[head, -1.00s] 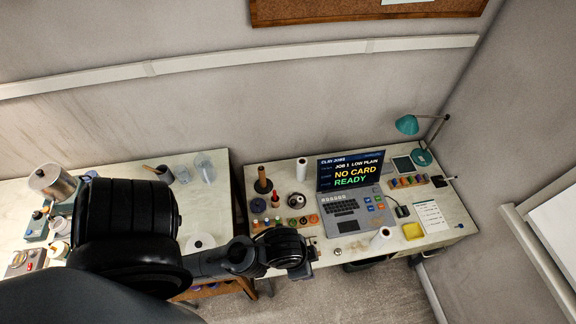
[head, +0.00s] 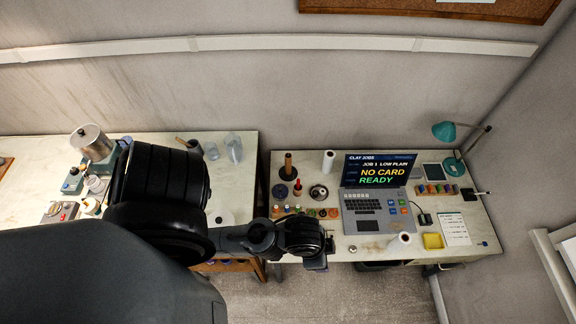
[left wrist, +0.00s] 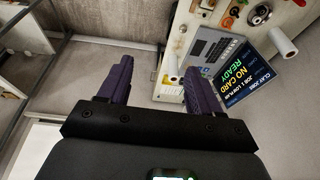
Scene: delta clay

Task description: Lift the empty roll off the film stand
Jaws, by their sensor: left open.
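A dark round-based stand (head: 286,174) with an upright brown tube (head: 288,160) on it is at the back left of the right-hand table; these look like the film stand and the empty roll. My left gripper (head: 320,261) is at that table's front edge, well in front of the stand, its fingers hardly visible. In the left wrist view its two dark fingers (left wrist: 157,66) are apart with nothing held between them. My right gripper is not visible.
Another white roll (head: 328,161) stands right of the stand. An open laptop (head: 376,210), a teal lamp (head: 444,131) and a yellow pad (head: 433,241) are on the same table.

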